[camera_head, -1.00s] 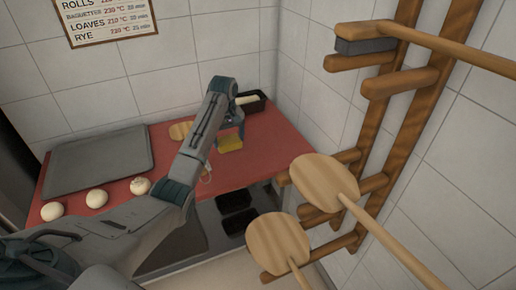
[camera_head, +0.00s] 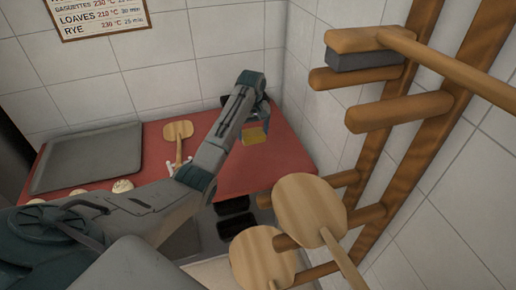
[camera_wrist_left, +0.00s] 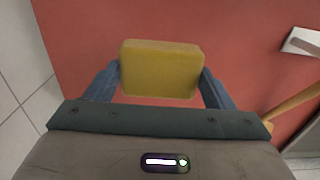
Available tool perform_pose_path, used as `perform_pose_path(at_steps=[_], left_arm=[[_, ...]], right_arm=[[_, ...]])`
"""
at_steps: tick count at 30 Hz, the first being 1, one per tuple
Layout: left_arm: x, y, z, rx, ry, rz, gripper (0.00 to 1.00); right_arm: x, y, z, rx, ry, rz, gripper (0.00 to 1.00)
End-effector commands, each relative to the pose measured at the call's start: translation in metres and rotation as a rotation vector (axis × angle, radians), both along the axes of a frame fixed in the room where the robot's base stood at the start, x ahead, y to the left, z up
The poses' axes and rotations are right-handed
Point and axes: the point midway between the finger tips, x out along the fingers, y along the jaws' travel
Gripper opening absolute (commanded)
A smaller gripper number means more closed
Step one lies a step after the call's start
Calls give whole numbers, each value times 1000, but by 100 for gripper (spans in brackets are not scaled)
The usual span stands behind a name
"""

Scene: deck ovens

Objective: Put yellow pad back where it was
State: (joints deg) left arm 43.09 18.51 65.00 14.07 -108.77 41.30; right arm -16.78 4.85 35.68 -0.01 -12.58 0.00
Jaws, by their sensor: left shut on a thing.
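The yellow pad (camera_head: 254,136) is held in my left gripper (camera_head: 258,123) over the right part of the red counter. In the left wrist view the yellow pad (camera_wrist_left: 161,72) sits between the two blue-grey fingers (camera_wrist_left: 160,85), with a finger against each side. The pad appears to be a little above the red surface; the exact gap is hard to tell. My right gripper is not in view.
The red counter (camera_head: 283,165) is bare right of the pad. A wooden paddle (camera_head: 178,131), grey tray (camera_head: 88,158) and dough balls (camera_head: 122,186) lie to the left. Dark tins (camera_head: 236,226) show below the front edge. A wooden wall rack (camera_head: 400,110) holds long-handled peels (camera_head: 310,208).

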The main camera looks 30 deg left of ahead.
Motion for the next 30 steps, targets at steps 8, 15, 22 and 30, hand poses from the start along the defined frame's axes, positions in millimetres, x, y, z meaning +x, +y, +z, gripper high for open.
perform_pose_path(at_steps=[8, 15, 22, 30], left_arm=[[-1, 0, -41, 0, 3, 0, 58], [-1, 0, -71, 0, 4, 1, 58], [-1, 0, -81, 1, 1, 0, 58], [-1, 0, -81, 1, 1, 0, 98]], right_arm=[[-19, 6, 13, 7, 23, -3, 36], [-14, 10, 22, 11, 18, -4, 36], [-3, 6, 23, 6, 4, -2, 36], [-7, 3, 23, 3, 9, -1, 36]])
